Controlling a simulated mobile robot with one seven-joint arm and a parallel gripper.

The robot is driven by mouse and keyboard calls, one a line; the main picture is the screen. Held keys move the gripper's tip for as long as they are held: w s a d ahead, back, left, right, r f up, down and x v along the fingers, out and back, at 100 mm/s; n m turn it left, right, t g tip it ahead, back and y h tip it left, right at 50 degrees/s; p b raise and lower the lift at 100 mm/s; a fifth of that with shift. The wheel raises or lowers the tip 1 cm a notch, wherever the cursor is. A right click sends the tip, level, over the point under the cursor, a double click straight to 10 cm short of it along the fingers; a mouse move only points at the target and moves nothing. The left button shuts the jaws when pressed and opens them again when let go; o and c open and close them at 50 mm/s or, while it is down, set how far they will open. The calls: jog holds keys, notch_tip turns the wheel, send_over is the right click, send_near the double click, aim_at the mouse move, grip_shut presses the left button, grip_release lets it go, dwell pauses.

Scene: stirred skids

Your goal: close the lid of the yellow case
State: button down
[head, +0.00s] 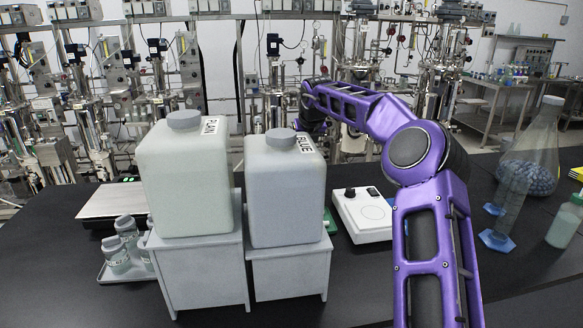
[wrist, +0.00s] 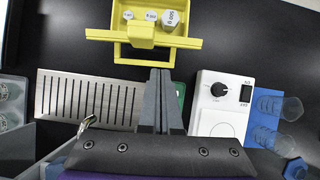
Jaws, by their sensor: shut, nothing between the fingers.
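The yellow case (wrist: 116,18) is at the top of the wrist view, with several grey weights inside showing, so it is open. A wide yellow bar (wrist: 110,36) crosses its near side; it looks like the lid seen nearly edge-on, standing up. A further yellow part (wrist: 126,56) shows below the bar. My gripper (wrist: 160,72) is shut and empty, its fingertips pointing at the lid's near side; I cannot tell whether they touch it. In the head view the case and my gripper are hidden behind the jugs.
A white stirrer (wrist: 218,110) with a black knob stands right of my gripper, with blue-based cylinders (wrist: 276,106) beyond. A slotted metal plate (wrist: 90,98) lies left. Two large jugs, PLAIN (head: 185,175) and BLUE (head: 285,190), stand on grey stands. Bare black bench surrounds the case.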

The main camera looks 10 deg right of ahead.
jog(key=x, duration=1)
jog(key=shift+f, duration=0.15)
jog(key=shift+a, duration=0.2)
